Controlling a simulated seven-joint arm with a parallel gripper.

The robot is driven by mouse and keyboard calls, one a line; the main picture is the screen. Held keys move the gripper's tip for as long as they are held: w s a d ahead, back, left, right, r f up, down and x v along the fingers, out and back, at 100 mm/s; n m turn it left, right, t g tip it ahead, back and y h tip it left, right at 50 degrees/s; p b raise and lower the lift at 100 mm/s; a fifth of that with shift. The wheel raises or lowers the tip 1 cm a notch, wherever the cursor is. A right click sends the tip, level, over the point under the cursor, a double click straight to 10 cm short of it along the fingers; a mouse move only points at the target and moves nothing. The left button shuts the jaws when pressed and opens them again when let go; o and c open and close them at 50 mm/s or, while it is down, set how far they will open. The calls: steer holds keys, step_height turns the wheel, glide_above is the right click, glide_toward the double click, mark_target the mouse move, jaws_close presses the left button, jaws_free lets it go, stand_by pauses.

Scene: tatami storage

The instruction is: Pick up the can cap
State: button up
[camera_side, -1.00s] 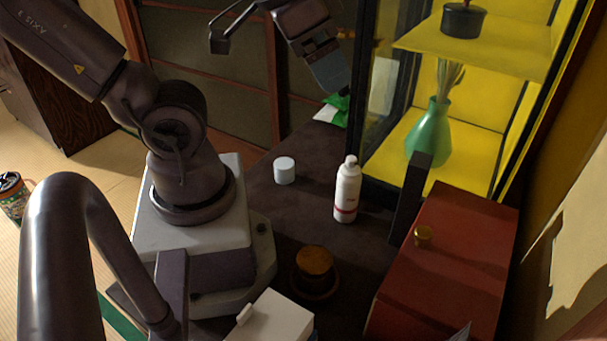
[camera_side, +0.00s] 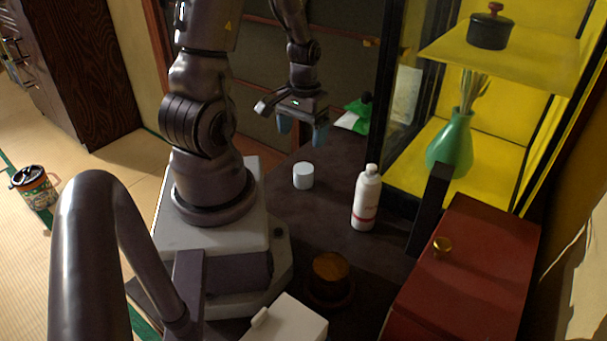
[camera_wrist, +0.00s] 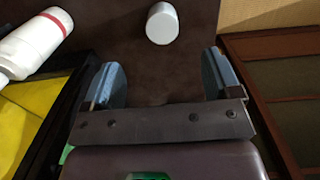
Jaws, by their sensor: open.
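The can cap (camera_side: 303,176) is a small white cylinder standing on the dark table top, left of the white spray can (camera_side: 365,197). The can stands upright, has a red band and shows a white top. My gripper (camera_side: 303,133) is open, empty and above the table, behind and higher than the cap in the side view. In the wrist view, the cap (camera_wrist: 162,24) lies beyond the two blue-grey fingers (camera_wrist: 163,85), near the top middle. The can (camera_wrist: 36,45) is at the upper left there.
A glass cabinet with a yellow interior holds a green vase (camera_side: 450,144) and a dark pot (camera_side: 490,27). A red box (camera_side: 465,265), a round amber-topped object (camera_side: 331,270) and a white box (camera_side: 287,322) stand nearer. A green packet (camera_side: 358,115) lies behind. Table around the cap is clear.

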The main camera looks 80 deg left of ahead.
mark_target(304, 168)
steer(key=f, duration=1.2)
steer(key=shift+w+a+f, duration=0.2)
steer(key=shift+a+f, duration=0.05)
steer(key=shift+f, duration=0.1)
steer(key=c, duration=1)
